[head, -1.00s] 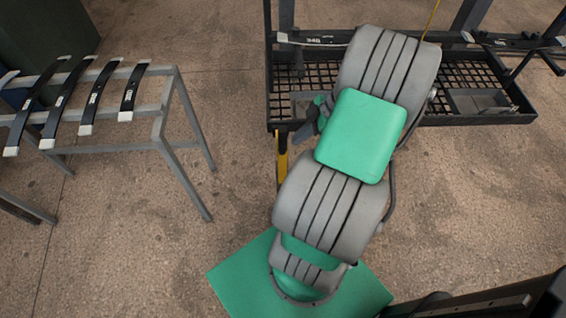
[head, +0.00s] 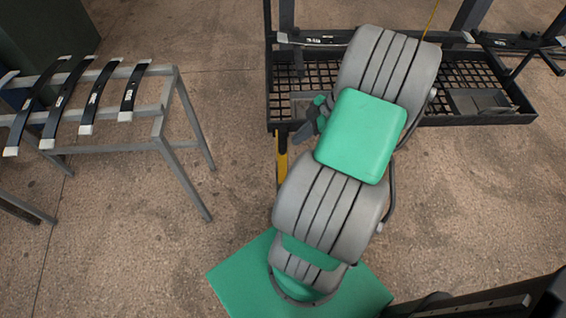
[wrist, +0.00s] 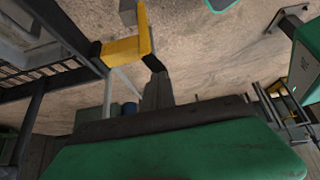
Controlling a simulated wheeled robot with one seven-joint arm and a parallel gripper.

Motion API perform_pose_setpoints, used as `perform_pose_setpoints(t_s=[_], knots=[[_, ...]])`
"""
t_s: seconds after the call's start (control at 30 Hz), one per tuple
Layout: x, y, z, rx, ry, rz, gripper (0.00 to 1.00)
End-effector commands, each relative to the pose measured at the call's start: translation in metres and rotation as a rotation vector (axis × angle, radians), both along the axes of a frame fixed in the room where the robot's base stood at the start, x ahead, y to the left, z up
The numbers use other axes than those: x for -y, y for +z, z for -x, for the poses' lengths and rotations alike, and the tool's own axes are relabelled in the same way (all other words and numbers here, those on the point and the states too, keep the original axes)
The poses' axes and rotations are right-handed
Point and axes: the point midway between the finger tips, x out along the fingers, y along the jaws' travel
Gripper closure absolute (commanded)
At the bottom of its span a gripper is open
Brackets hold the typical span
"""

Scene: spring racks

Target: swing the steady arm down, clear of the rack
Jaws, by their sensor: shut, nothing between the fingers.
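The yellow bar (head: 282,162), which looks like the steady arm, is at the front left corner of the dark rack (head: 400,122). In the head view it points down the picture from the rack's front edge. My gripper (head: 301,137) is shut and empty, just above and right of the bar in the head view. My arm hides part of the rack.
A grey metal stand (head: 165,110) at the left carries several dark curved leaf springs (head: 64,95). More springs lie on the rack's upper bar (head: 315,40). A thin yellow line (head: 432,18) rises behind my arm. The concrete floor between stand and rack is clear.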

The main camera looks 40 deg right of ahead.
Motion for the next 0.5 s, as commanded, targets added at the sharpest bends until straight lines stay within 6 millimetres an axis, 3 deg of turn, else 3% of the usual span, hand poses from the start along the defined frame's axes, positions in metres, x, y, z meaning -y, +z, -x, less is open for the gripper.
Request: perform_pose_setpoints(t_s=[0.5], knots=[[-0.0063, -0.0001, -0.0043, 0.0, 0.001, 0.0, 1.0]])
